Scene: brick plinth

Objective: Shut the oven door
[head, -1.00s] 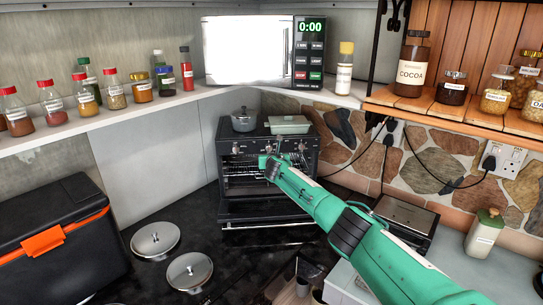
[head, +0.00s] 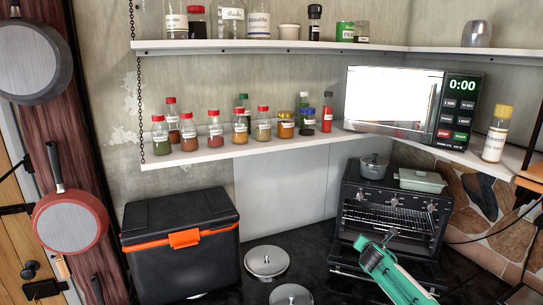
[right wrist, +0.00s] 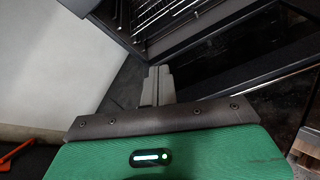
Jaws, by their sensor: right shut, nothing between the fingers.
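The black oven (head: 388,212) stands on the dark counter at the lower right of the head view. Its door (head: 345,258) is folded down open, so the wire racks (head: 385,222) inside show. My right gripper (head: 386,239) is in front of the opening, above the lowered door, and partly hides it. In the right wrist view, its grey fingers (right wrist: 158,84) are together and empty, with the oven racks (right wrist: 160,18) beyond them. I cannot tell whether the gripper touches the door. My left gripper is not in view.
A grey pot (head: 374,168) and a green dish (head: 421,181) sit on the oven. A black cooler box (head: 180,245) and silver lids (head: 267,261) are to its left. A shelf (head: 240,147) with several jars and a microwave (head: 400,100) runs above.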

